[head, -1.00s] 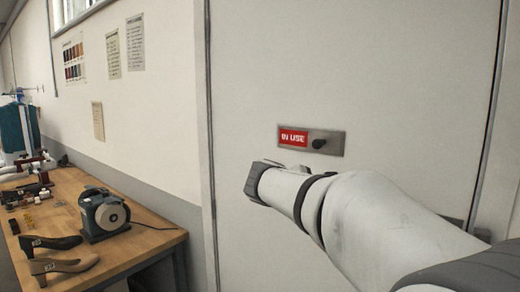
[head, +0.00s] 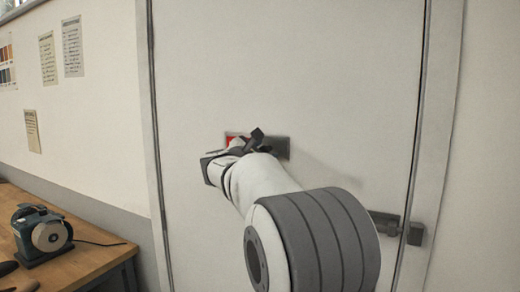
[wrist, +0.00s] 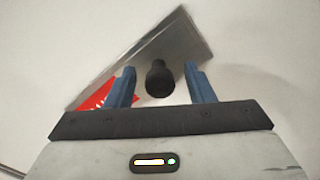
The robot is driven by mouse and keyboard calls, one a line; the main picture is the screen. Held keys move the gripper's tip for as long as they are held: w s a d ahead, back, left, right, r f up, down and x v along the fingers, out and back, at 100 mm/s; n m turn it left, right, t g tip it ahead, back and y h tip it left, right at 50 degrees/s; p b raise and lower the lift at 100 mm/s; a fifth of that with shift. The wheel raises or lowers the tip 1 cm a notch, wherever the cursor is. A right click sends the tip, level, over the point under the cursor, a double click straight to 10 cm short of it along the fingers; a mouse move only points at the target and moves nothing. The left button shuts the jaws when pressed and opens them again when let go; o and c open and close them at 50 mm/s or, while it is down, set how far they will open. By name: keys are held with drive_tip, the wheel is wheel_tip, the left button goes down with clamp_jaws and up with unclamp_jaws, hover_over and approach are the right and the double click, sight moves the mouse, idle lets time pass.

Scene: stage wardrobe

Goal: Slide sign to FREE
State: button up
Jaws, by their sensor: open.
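The sign's metal plate (head: 280,147) is mounted on the white door, mostly behind my gripper (head: 247,143) in the head view. A bit of its red field (head: 230,139) shows at the left; the lettering is hidden. In the wrist view the plate (wrist: 182,48) looks tilted, with the red field (wrist: 92,98) at lower left. The black knob (wrist: 159,78) stands between the two blue fingers of my open gripper (wrist: 160,88). Gaps show on both sides, and neither finger visibly touches it.
The white door (head: 290,60) fills the middle, with a latch (head: 398,226) at lower right. A wooden workbench (head: 90,263) with a green grinding machine (head: 40,234) stands at lower left. Papers (head: 48,58) hang on the left wall.

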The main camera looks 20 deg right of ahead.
drive_tip(key=shift+w+d, duration=0.1)
drive_tip(key=shift+c, duration=0.5)
clamp_jaws()
